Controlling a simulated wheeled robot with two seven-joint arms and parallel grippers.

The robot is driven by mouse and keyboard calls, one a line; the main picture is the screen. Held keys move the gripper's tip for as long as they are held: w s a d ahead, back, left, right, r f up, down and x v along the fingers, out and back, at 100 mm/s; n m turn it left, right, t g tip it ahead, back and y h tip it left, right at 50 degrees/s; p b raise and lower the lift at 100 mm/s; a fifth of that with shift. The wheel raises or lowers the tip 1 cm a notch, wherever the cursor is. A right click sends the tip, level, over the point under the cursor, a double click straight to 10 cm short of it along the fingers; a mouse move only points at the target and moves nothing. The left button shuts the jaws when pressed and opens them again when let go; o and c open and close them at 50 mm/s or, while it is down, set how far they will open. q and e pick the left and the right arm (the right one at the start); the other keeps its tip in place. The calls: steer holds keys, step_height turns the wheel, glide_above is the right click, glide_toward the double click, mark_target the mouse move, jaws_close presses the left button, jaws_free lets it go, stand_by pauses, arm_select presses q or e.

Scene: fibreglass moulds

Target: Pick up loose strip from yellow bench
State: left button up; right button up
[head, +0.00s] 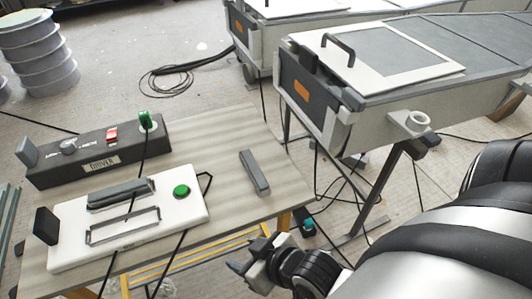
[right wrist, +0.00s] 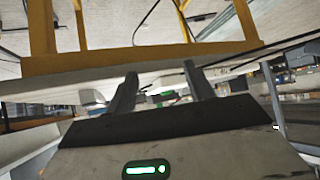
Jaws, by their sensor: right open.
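A dark grey loose strip (head: 255,172) lies on the right part of the bench top (head: 225,150) in the head view. The bench has a pale striped top and a yellow frame (head: 195,263). My right gripper (head: 244,258) is open and empty, in front of the bench's near right edge and apart from the strip. In the right wrist view my two open fingers (right wrist: 160,76) point toward the bench edge and yellow frame (right wrist: 140,58); I cannot make out the strip there. My left gripper is not in view.
A white box (head: 165,218) with a green button, a grey bar and a handle stands on the bench, with a dark driver unit (head: 95,155) behind it. Cables hang over the front edge. A grey mould (head: 390,75) on a stand is at right.

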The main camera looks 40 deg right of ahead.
steer(key=w+n+g, duration=0.2)
steer(key=w+n, duration=0.1)
steer(key=n, duration=0.3)
steer(key=w+d+r+n+g+h+b, duration=0.1)
steer(key=w+n+g, duration=0.2)
steer(key=n, duration=0.3)
steer(key=w+d+r+n+g+b, duration=0.1)
steer(key=w+n+g, duration=0.1)
steer(key=n, duration=0.4)
steer(key=shift+w+d+r+g, duration=0.2)
steer(key=shift+w+r+g, duration=0.1)
steer(key=shift+w, duration=0.3)
steer(key=w+d+r+n+h, duration=0.1)
steer(key=w+d+r+n, duration=0.3)
steer(key=w+d+n, duration=0.15)
step_height(320, 180, up, 10)
steer(key=f+n+g, duration=0.1)
steer(key=n+g, duration=0.1)
steer(key=n, duration=0.5)
glide_above(252, 163)
steer(key=shift+h, duration=0.4)
steer(key=f+b, duration=0.1)
steer(key=f, duration=0.8)
steer(key=shift+w+f, duration=0.2)
steer(key=f, duration=0.5)
steer(key=shift+s+f+b, duration=0.2)
steer(key=shift+f+b, duration=0.1)
